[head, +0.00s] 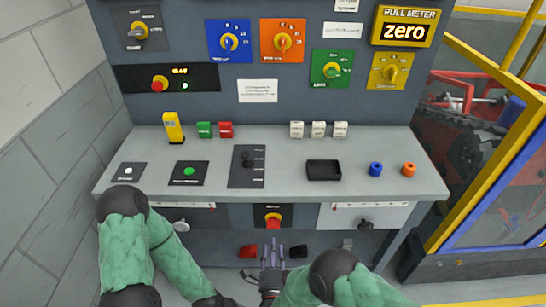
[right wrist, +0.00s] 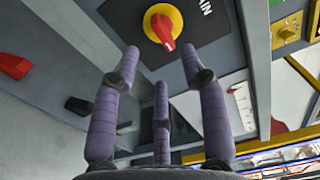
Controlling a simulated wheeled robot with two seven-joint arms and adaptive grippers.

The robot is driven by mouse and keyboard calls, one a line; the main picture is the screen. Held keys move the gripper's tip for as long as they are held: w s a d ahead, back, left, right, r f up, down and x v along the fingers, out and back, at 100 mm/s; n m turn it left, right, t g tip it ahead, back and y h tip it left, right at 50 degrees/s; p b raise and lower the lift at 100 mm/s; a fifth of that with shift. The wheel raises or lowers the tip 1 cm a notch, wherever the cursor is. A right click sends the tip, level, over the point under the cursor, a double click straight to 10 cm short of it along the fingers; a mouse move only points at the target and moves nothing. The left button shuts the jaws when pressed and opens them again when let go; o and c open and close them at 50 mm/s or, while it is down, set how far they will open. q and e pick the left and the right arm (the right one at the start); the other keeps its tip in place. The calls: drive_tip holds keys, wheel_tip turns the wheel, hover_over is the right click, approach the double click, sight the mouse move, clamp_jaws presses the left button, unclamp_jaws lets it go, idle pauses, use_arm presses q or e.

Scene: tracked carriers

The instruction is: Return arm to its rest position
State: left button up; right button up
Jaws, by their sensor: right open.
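My right gripper (head: 272,252) is low in front of the console, with its purple fingers spread open and nothing between them. In the right wrist view the fingers (right wrist: 160,68) point toward a red knob on a yellow disc (right wrist: 164,28), set in a dark plate. The same red knob (head: 273,219) is on the console's front, just above the fingertips in the head view. I see no contact with it. My left arm in its green sleeve (head: 125,248) runs down to the bottom edge. Its gripper is not in view.
The grey console top (head: 300,187) overhangs the front drawers and carries a black tray (head: 323,170), a lever plate (head: 247,166) and blue and orange rings. A red pedal (head: 248,252) and a black pedal (head: 298,251) are below. A yellow-framed barrier (head: 500,190) stands right, a wall left.

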drive_tip(key=d+f+n+g+y+p, duration=0.2)
drive_tip(key=d+f+n+g+p, duration=0.25)
drive_tip(key=f+n+g, duration=0.4)
drive_tip(key=s+d+n+g+y+p, duration=0.1)
drive_tip(key=s+d+n+g, duration=0.1)
drive_tip(key=s, duration=0.6)
drive_tip(key=s+d+f+n+g+y+p, duration=0.1)
drive_tip(key=s+d+n+g, duration=0.2)
drive_tip(key=s+n+g, duration=0.2)
drive_tip(key=s+g, duration=0.2)
drive_tip(key=s, duration=0.2)
drive_tip(key=shift+s+d, duration=0.15)
drive_tip(key=shift+d, duration=0.1)
drive_tip(key=shift+f, duration=0.1)
idle(1.4)
